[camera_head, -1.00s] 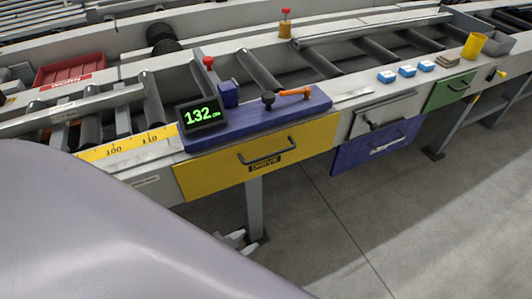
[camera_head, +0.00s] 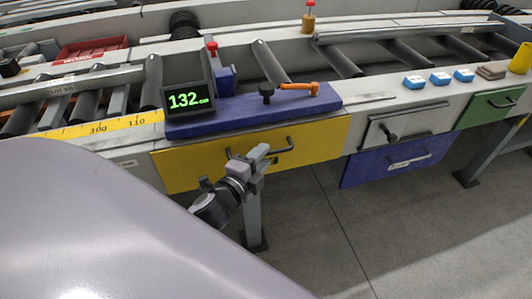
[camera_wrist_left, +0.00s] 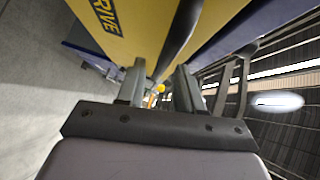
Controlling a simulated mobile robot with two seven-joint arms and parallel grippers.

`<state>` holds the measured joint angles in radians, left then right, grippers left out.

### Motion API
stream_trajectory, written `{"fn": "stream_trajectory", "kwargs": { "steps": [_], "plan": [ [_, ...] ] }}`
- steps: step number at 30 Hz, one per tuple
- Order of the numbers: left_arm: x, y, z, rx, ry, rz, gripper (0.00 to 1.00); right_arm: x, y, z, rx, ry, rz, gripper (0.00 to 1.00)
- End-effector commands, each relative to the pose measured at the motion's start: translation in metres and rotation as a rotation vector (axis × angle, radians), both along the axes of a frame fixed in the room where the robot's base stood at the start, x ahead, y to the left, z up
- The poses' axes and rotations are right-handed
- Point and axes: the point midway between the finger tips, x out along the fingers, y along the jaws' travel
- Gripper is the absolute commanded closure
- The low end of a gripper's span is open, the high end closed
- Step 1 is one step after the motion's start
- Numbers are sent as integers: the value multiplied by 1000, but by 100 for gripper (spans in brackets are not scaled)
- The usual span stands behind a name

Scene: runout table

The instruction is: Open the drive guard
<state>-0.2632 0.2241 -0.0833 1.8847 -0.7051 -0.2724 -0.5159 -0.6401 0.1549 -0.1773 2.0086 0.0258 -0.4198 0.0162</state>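The drive guard (camera_head: 315,140) is the yellow front panel below the blue plate, and it looks closed. Its dark bar handle (camera_head: 287,148) is partly hidden behind my left gripper (camera_head: 249,158). In the left wrist view the yellow guard (camera_wrist_left: 135,25) carries the letters "RIVE", and the handle (camera_wrist_left: 181,30) runs toward the gap between the fingers. My left gripper (camera_wrist_left: 160,85) is open there, fingers apart, close to the handle. I cannot tell whether it touches the handle. My right gripper is in neither view.
On the blue plate (camera_head: 230,118) are a display (camera_head: 190,100) reading 132, an orange lever (camera_head: 298,88) and a red-topped knob (camera_head: 212,50). A blue drawer (camera_head: 365,172) and a green panel (camera_head: 490,108) are to the right. The floor in front is clear.

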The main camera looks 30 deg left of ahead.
Motion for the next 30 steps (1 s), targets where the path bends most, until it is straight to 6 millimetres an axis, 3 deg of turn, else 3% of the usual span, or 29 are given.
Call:
{"fn": "stream_trajectory", "kwargs": {
  "steps": [7,18,21,22,30],
  "plan": [
    [22,2,-3,-1,0,1,64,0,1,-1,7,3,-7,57],
    [26,2,-4,-2,1,1,64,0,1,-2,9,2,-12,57],
    [26,2,-4,-2,1,1,97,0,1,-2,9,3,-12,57],
    [26,2,-4,-3,1,1,100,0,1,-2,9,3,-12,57],
    [26,2,-6,1,-3,1,100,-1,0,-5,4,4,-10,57]
  ]
}}
